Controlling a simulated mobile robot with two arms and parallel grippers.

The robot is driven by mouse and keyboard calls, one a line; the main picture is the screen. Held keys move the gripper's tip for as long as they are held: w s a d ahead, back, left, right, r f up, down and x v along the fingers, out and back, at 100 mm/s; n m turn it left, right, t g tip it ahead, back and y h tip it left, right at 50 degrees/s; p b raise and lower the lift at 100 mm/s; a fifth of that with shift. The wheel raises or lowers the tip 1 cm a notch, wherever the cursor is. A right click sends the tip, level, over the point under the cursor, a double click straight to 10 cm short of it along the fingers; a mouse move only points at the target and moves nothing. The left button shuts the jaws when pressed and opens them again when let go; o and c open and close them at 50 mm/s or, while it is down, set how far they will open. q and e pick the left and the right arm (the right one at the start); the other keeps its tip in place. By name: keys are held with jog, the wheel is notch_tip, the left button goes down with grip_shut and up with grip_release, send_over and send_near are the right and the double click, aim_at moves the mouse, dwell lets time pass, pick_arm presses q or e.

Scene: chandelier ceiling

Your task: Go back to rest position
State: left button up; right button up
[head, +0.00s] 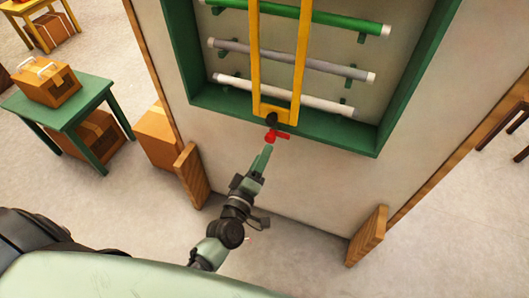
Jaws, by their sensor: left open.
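My left arm rises from the bottom of the head view. Its gripper (262,160) is open, with the fingertips just below a red valve handle (277,135). I cannot tell whether the fingers touch the handle. The handle sits at the lower end of a yellow U-shaped pipe (257,60), beside a dark fitting. My right gripper is not in view.
A green-framed wall panel (225,100) holds green, grey and white tubes. Wooden feet (192,175) and (367,236) stick out at its base. A green table (90,97) with cardboard boxes stands left.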

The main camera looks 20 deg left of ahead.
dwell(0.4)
pick_arm(q)
jog(key=s+f+m+g+b, duration=0.1)
jog(key=s+f+m+g, duration=0.25)
jog(key=f, duration=0.65)
jog(key=s+f+m+g+h, duration=0.15)
jog(key=s+f, duration=0.35)
jog(key=f, duration=0.5)
jog(key=s+f+m+g+b, duration=0.1)
jog(key=s+f+m+g, duration=0.25)
jog(key=f, duration=0.65)
jog(key=s+a+f+m+g, duration=0.2)
jog(key=s+f, duration=0.4)
jog(key=s, duration=0.4)
jog(key=s+a+f+m+g+y, duration=0.1)
jog(key=s+a+f+m+g, duration=0.1)
jog(key=s+f, duration=0.4)
jog(key=s+a+f+m+g+y+b, duration=0.1)
jog(key=s+f, duration=0.5)
jog(key=s, duration=0.8)
jog(key=a+m+g, duration=0.1)
jog(key=m+g, duration=0.1)
jog(key=g, duration=0.1)
jog(key=shift+s+a+f, duration=0.2)
jog(key=shift+s+f, duration=0.15)
jog(key=shift+g, duration=0.25)
